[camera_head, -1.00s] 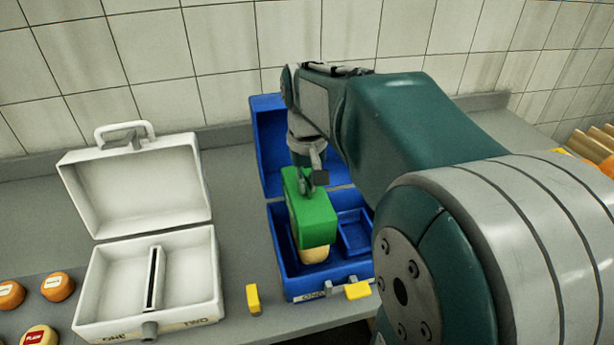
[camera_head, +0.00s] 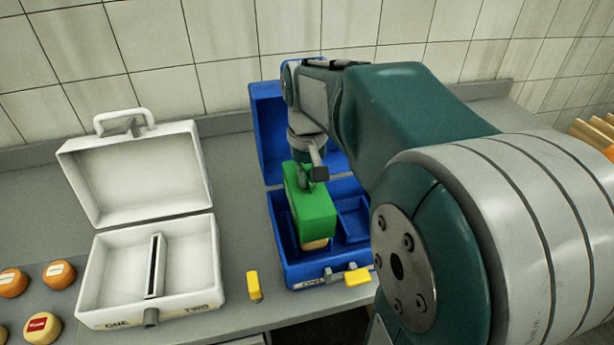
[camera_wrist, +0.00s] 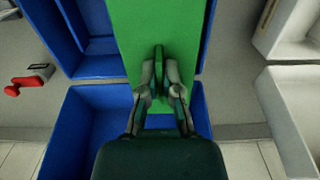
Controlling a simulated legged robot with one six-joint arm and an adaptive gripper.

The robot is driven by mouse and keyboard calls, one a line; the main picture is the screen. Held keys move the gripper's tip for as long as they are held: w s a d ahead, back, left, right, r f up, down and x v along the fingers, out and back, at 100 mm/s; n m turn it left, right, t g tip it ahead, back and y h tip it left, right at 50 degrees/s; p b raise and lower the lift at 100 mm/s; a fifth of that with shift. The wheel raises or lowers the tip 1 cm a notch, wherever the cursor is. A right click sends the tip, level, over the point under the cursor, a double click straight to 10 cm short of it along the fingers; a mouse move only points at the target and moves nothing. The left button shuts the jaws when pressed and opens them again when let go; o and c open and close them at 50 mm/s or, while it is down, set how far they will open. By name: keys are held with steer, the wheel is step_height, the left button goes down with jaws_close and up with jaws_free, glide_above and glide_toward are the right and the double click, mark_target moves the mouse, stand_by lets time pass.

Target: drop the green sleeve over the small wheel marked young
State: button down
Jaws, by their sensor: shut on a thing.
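The green sleeve (camera_head: 312,210) is in my gripper (camera_head: 310,176), over the left compartment of the open blue case (camera_head: 302,272). My fingers are shut on a thin upright tab on its top; in the wrist view my gripper (camera_wrist: 160,88) closes on this tab and the sleeve (camera_wrist: 150,30) fills the upper middle.
An open white case (camera_head: 190,262) with a divider, labelled ONE and TWO, stands left. A yellow block (camera_head: 254,287) sits between the cases; another yellow piece (camera_head: 358,277) is at the blue case's front. Orange and yellow wheels (camera_head: 42,328) lie far left. The blue lid stands behind.

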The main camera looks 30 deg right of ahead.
steer(key=shift+f, duration=0.25)
steer(key=c, duration=0.7)
jaws_free()
step_height(320, 180, up, 12)
steer(key=s+a+f+n+t, duration=0.1)
steer(key=s+a+f+t, duration=0.1)
steer(key=s+a+f, duration=0.1)
steer(key=s+a+f+n+t, duration=0.1)
steer(key=s+a+f, duration=0.3)
steer(key=s, duration=0.1)
steer(key=s+a+f+n+t, duration=0.1)
steer(key=s+a+f+t, duration=0.1)
steer(key=s+a+f, duration=0.1)
steer(key=shift+s+a+f+t, duration=0.3)
steer(key=shift+s+a+f, duration=0.1)
steer(key=shift+s, duration=0.25)
